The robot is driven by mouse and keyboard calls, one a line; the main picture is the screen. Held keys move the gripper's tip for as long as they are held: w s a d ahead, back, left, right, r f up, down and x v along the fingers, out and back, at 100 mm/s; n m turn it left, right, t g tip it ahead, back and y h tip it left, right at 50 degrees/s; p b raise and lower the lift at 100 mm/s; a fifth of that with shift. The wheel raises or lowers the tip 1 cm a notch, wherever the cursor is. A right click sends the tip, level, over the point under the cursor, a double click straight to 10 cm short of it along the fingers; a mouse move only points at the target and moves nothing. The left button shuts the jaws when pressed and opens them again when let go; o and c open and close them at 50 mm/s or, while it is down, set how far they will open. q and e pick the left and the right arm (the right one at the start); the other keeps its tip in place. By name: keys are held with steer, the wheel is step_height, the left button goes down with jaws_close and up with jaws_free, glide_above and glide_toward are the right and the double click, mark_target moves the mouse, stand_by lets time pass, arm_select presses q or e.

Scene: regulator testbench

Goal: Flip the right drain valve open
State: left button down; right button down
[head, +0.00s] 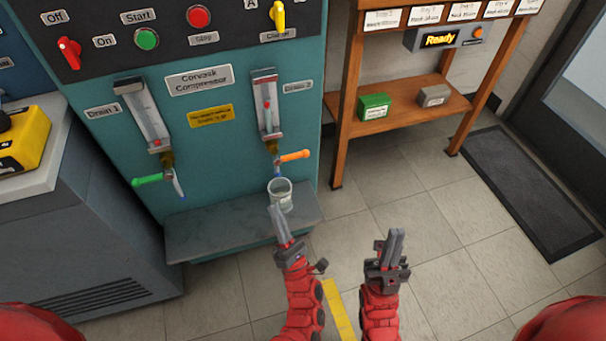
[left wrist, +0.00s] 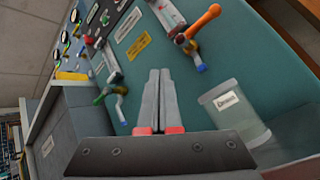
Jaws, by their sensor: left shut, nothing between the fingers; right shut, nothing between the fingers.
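The right drain valve has an orange handle (head: 295,156) that points sideways to the right, below the right sight glass (head: 267,105). The handle also shows at the top of the left wrist view (left wrist: 203,20). A clear cup (head: 281,192) stands below this valve; in the left wrist view it (left wrist: 236,114) bears a white label. My left gripper (head: 276,211) is shut and empty, in front of the cup in the head view and below the handle, apart from it. Its fingers also show in the left wrist view (left wrist: 159,76). My right gripper (head: 396,236) is shut and empty over the floor, further right.
A left drain valve with a green handle (head: 147,180) is on the same teal panel. A grey ledge (head: 215,230) juts out below the valves. A wooden shelf (head: 400,112) stands to the right. The floor (head: 440,215) in front of it is clear.

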mark_target(293, 156)
arm_select(q)
steer(key=d+f+n+h, duration=0.1)
steer(key=d, duration=0.2)
steer(key=d+f+n+h, duration=0.1)
steer(key=d+f+n, duration=0.1)
steer(key=d+f+n+h, duration=0.2)
steer(key=d, duration=0.1)
steer(key=shift+w+d+b, duration=0.3)
steer(key=shift+b, duration=0.1)
steer(key=s+r+x, duration=0.1)
steer(key=x, duration=1.2)
steer(key=shift+r, duration=0.4)
steer(key=shift+s+d, duration=0.15)
steer(key=shift+g, duration=0.3)
